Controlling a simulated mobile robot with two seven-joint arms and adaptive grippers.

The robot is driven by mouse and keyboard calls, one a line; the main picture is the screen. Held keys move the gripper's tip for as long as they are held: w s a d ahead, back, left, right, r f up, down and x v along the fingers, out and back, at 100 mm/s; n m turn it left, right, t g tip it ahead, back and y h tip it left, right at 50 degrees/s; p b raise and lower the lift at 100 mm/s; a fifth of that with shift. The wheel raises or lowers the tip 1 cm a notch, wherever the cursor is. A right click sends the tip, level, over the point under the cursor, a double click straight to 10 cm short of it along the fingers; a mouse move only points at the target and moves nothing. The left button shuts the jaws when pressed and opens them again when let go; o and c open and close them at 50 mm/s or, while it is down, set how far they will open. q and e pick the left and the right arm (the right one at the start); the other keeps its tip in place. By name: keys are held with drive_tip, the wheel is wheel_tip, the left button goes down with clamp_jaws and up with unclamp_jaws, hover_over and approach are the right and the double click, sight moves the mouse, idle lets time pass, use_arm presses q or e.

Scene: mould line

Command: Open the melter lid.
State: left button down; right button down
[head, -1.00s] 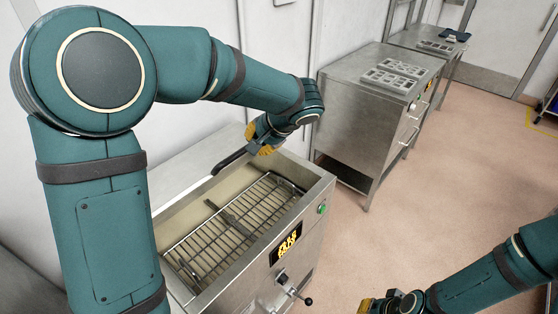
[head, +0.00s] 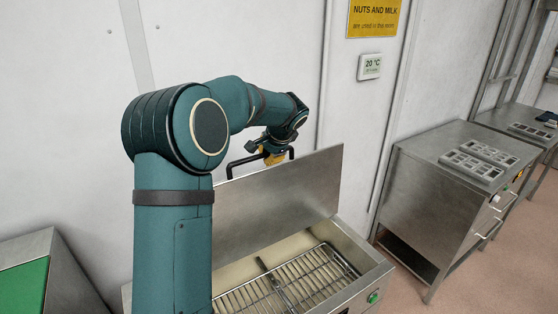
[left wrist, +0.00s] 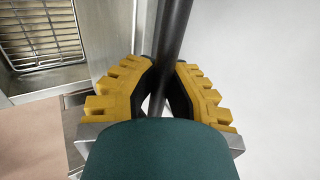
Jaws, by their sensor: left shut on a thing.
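The melter (head: 372,284) is a steel box with a wire rack (head: 285,288) inside; its top is open to view. Its flat metal lid (head: 285,200) stands raised, roughly upright, at the back of the opening. A black bar handle (head: 233,165) runs along the lid's top edge. My left gripper (head: 270,156) is shut on this handle. In the left wrist view the black handle bar (left wrist: 174,35) passes between the yellow fingers of the gripper (left wrist: 160,92). My arm hides the melter's left part. My right gripper is out of view.
A steel cabinet (head: 420,185) with a mould tray (head: 480,165) on top stands to the right, and another bench is beyond it. A yellow sign (head: 373,18) and a thermometer display (head: 370,66) are on the wall behind. A green-topped unit (head: 25,285) is at lower left.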

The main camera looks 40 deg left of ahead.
use_arm(q)
drive_tip(key=shift+w+a+r, duration=0.3)
drive_tip(key=shift+a, duration=0.2)
drive_tip(key=c, duration=0.9)
unclamp_jaws()
drive_tip(key=shift+d, duration=0.1)
drive_tip(key=shift+c, duration=0.2)
drive_tip(key=shift+s, duration=0.1)
drive_tip(key=shift+f, duration=0.1)
drive_tip(key=v, duration=1.2)
